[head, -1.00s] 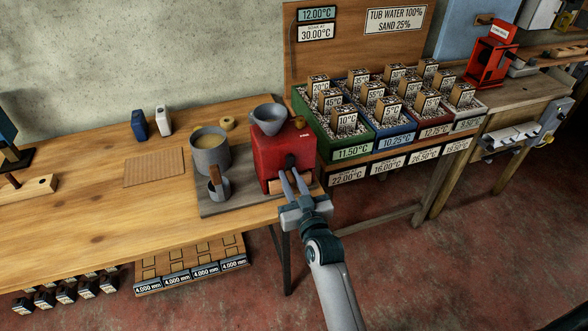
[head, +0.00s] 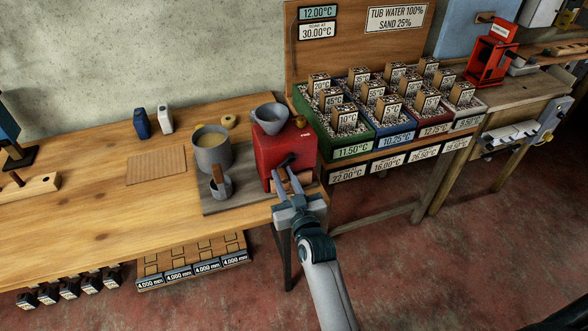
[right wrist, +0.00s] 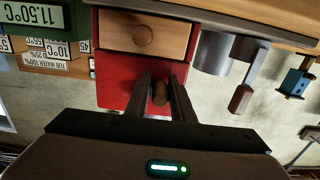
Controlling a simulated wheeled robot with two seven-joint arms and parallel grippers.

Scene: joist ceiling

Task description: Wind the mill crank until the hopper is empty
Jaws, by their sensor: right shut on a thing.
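The red mill (head: 275,152) stands on a grey board at the bench's right end. Its grey hopper (head: 270,115) sits on top; I cannot tell whether anything is left inside. The crank (head: 286,161) is on the mill's front face, partly hidden by my fingers. My right gripper (head: 284,179) is at the front of the mill, shut on the crank's handle. In the right wrist view the brown handle (right wrist: 160,94) shows between the two fingers, and the mill's wooden drawer (right wrist: 170,36) with its round knob is nearby. My left gripper is not in view.
Coloured bins (head: 352,150) of labelled blocks stand to the right.

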